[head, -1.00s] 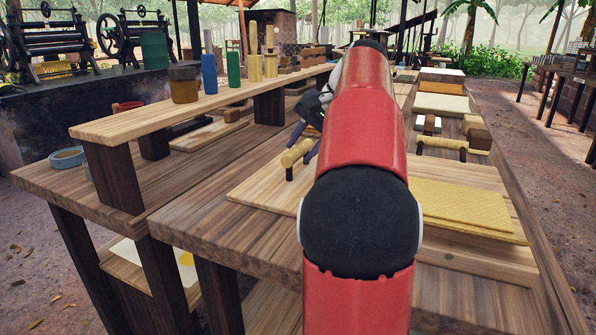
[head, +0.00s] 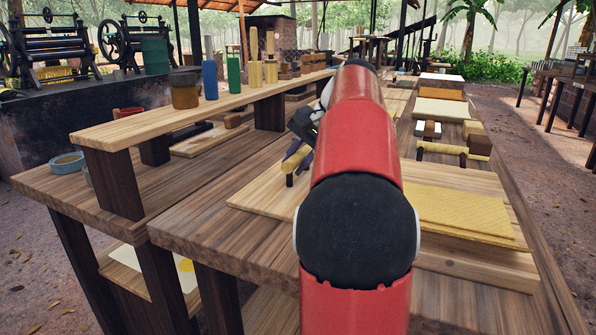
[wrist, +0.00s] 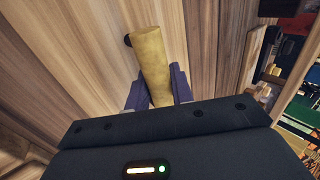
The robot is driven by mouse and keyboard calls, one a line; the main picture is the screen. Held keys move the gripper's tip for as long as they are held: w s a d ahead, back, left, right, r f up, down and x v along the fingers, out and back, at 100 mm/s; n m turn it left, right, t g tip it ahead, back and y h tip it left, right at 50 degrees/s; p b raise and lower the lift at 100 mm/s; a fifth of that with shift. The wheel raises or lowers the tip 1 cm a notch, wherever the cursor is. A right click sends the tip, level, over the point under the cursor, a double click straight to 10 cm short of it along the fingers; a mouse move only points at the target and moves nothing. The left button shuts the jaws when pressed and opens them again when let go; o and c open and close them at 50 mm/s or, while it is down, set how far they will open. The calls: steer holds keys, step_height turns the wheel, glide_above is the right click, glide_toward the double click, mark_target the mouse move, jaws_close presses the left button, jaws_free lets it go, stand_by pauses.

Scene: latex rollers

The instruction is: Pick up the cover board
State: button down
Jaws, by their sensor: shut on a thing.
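The cover board (head: 258,197) appears as a flat light-wood board on the long table, with a pale yellow bar handle (head: 290,163) raised on dark posts. My red arm hides much of its middle, so I cannot tell how far it runs to the right. My gripper (head: 304,155) is at this handle, partly hidden by the arm. In the wrist view, the purple fingers of my gripper (wrist: 158,92) sit on both sides of the handle (wrist: 149,55), shut on it. The board (wrist: 70,60) looks to be resting flat on the table.
To the right lie yellow sheets (head: 460,215) on a wooden board (head: 478,268). A second bar handle (head: 440,149) and blocks (head: 480,145) stand behind them. A blue tape-like ring (head: 67,162) sits at the left edge.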

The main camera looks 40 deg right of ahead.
mark_target(298, 153)
steer(key=shift+r, duration=0.15)
step_height(298, 153, up, 9)
steer(key=shift+f, duration=0.2)
steer(key=shift+r, duration=0.55)
